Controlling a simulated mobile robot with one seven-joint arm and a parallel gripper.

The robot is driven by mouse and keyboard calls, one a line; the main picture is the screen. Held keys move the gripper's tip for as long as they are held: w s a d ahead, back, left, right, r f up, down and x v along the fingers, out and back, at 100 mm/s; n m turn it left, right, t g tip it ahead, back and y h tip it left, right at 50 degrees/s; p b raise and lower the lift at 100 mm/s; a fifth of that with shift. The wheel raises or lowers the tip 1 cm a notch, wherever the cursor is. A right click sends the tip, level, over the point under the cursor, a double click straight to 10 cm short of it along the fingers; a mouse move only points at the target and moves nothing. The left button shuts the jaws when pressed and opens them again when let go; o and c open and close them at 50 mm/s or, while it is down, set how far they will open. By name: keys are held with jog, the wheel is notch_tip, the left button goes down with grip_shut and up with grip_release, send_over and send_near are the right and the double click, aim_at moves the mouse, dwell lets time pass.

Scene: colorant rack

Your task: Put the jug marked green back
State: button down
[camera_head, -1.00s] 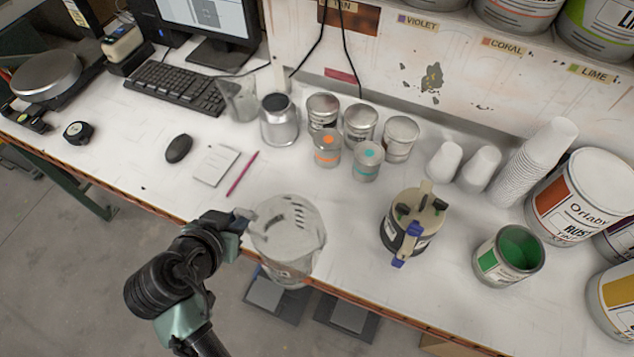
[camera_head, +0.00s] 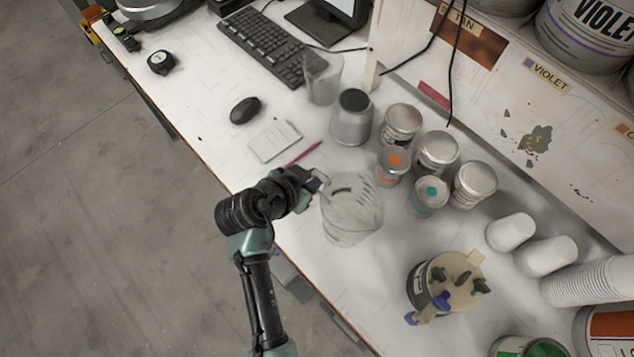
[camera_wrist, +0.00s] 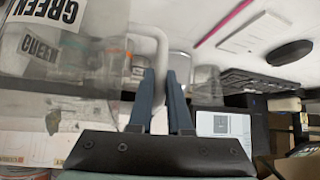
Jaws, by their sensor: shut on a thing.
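Another clear jug (camera_head: 322,80) stands at the back, beside the keyboard.
A grey metal can (camera_head: 351,122) and several small tins (camera_head: 438,155) stand behind the held jug. A beige-lidded canister (camera_head: 450,285) is to its right. A notepad (camera_head: 274,141), pink pencil (camera_head: 302,152) and mouse (camera_head: 245,110) lie left. White cups (camera_head: 511,232) stand at right.

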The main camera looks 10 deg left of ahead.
jog(key=shift+w+f+p, duration=0.1)
jog(key=shift+f+p, duration=0.2)
jog(key=shift+f, duration=1.9)
jog(key=shift+f, duration=0.2)
jog(key=c, duration=0.8)
grip_release()
jog(key=shift+c, duration=0.2)
jog(key=shift+r, duration=0.1)
